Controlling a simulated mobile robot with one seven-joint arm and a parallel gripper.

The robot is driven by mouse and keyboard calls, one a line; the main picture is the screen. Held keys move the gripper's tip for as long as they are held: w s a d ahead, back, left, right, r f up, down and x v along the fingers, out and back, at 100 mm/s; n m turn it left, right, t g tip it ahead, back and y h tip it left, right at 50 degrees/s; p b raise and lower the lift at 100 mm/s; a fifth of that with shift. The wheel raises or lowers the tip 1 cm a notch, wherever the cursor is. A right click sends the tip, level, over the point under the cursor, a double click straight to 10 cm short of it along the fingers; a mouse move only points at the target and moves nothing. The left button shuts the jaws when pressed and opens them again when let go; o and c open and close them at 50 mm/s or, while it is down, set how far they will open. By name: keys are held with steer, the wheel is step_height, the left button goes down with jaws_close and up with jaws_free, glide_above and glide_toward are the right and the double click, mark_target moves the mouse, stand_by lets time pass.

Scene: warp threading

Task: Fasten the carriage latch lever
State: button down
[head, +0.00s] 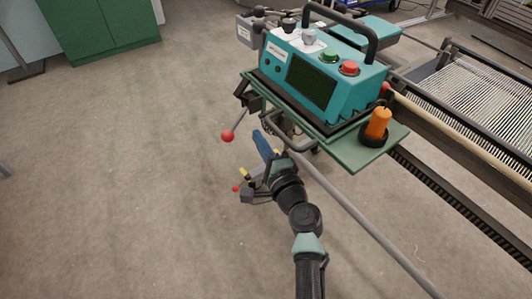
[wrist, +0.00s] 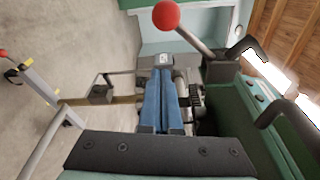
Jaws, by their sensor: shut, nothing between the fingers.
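A lever with a red ball knob (head: 227,136) hangs from a dark bracket under the green shelf in the head view. It also shows at the top of the wrist view as a red ball (wrist: 166,14) on a grey rod that runs down right to a dark block. My gripper (head: 258,137), with blue fingers, is just right of and slightly below the knob in the head view, apart from it. In the wrist view my gripper (wrist: 161,76) is shut and empty, with the red ball above the fingertips. I cannot tell from the pictures whether the latch is fastened.
A teal control box (head: 320,78) stands on the green shelf (head: 366,154), beside an orange-handled tool (head: 378,123). A long grey rail (head: 360,218) runs past my arm. A second, smaller red knob (head: 235,188) is lower left. The floor at left is clear.

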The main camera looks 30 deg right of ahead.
steer(key=a, duration=0.1)
steer(key=w+a+p, duration=0.1)
steer(key=w+a, duration=0.1)
steer(key=shift+a+r, duration=0.3)
steer(key=shift+r, duration=0.05)
